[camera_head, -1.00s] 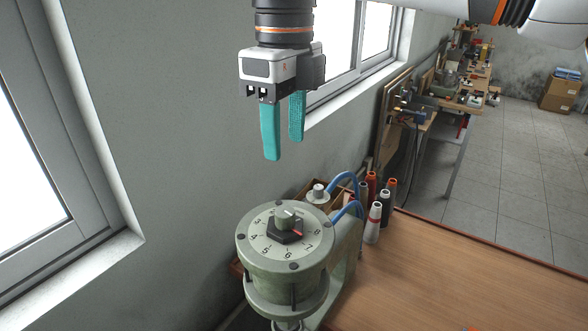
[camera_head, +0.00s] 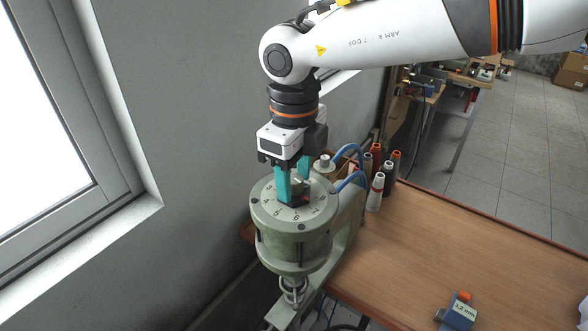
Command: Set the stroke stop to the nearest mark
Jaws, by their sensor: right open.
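The stroke stop is a dark pointer knob (camera_head: 299,199) with a red mark, on a round pale-green dial (camera_head: 270,212) with numbers around its face. The dial tops a pneumatic press head (camera_head: 290,242). The red mark points to the lower right, roughly toward the 7 side; its exact reading is too small to tell. My right gripper (camera_head: 292,186) points down at the dial, its teal fingers open and beside the knob. The near finger hides part of the knob and scale. I cannot tell whether the fingers touch it. My left gripper is out of view.
Blue hoses (camera_head: 349,153) and several thread spools (camera_head: 377,180) stand behind and right of the press. A blue block labelled 3.2 mm (camera_head: 462,311) lies at the front of the wooden table (camera_head: 440,235). The table's middle is clear. A wall and window close the left side.

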